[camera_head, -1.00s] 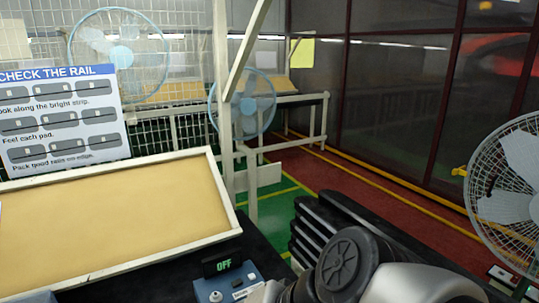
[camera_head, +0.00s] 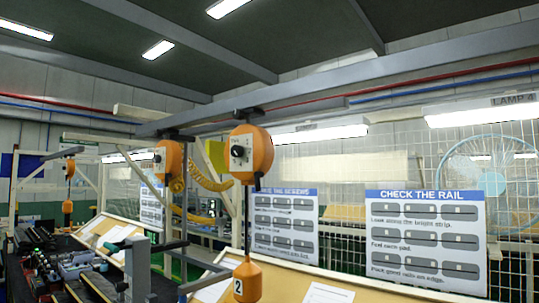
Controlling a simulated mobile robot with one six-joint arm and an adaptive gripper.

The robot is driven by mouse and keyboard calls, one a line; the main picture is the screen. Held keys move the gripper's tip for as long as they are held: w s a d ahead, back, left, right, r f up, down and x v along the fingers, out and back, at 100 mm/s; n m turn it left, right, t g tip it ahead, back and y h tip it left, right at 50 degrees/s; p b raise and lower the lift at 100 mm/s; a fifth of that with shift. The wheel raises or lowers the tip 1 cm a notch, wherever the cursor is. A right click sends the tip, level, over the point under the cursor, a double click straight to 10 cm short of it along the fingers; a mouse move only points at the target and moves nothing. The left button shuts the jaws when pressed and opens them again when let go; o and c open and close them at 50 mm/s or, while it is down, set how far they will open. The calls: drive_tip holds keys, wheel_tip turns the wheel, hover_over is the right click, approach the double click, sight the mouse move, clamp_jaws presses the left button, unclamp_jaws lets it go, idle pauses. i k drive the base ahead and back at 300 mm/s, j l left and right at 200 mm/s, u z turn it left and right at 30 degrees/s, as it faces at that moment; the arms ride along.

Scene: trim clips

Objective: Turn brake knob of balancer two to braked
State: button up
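A second orange balancer (camera_head: 168,160) with a dark knob hangs further left, and a third (camera_head: 70,168) hangs far left. My gripper is not in view.
A grey overhead beam (camera_head: 400,66) crosses above the balancers. Grey upright posts (camera_head: 138,268) stand at the lower left, by a bench crowded with dark parts.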

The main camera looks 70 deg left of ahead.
sight(238, 115)
drive_tip(key=u, duration=2.05)
